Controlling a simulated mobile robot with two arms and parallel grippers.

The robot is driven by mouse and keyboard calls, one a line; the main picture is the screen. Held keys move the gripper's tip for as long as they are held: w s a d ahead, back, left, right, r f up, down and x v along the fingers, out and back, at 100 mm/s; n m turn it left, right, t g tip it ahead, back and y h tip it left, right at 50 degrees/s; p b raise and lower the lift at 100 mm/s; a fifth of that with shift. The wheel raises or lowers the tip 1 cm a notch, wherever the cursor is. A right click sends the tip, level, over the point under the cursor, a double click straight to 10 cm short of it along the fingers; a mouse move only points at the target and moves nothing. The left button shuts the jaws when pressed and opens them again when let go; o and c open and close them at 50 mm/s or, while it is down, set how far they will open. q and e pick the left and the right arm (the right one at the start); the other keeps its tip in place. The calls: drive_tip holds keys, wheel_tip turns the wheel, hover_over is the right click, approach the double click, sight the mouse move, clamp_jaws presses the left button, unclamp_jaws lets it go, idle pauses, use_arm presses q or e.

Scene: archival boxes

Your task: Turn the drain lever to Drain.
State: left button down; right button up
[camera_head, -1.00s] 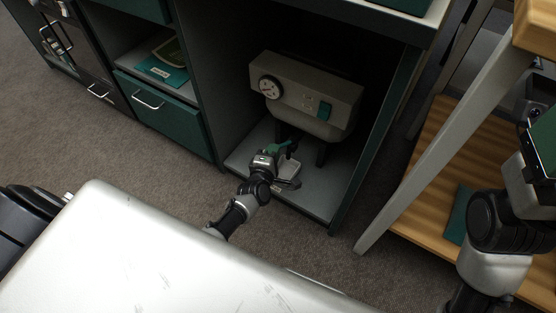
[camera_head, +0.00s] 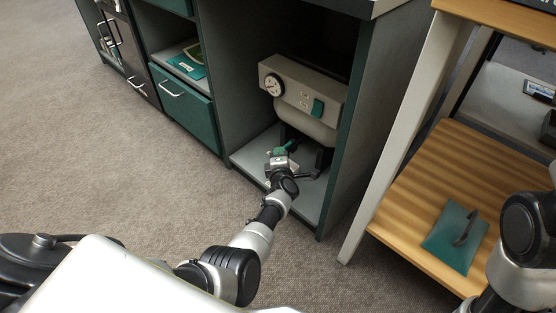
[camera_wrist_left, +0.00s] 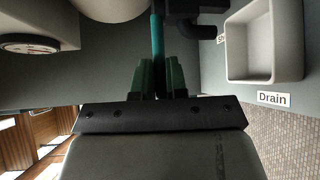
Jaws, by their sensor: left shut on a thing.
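The teal drain lever (camera_wrist_left: 157,40) shows as a thin rod in the left wrist view; a bit of green also shows in the head view (camera_head: 290,146). My left gripper (camera_wrist_left: 158,80) is shut on the lever's near end. In the head view my left gripper (camera_head: 280,158) reaches into the open cabinet, below the grey boiler-like unit (camera_head: 302,88). A label reading "Drain" (camera_wrist_left: 273,99) lies to the right of the lever, apart from it. Another label (camera_wrist_left: 221,40) is mostly hidden. The lever's pivot is out of clear view. My right gripper is out of frame.
A pale square tray (camera_wrist_left: 291,62) sits right of the lever beside a black spout (camera_wrist_left: 200,31). The unit carries a round gauge (camera_head: 273,85). Cabinet side walls flank my left arm. A wooden shelf (camera_head: 440,165) with a teal panel (camera_head: 446,240) stands to the right.

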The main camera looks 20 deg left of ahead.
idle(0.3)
use_arm(q)
drive_tip(key=c, duration=1.2)
unclamp_jaws()
drive_tip(key=shift+o, duration=0.3)
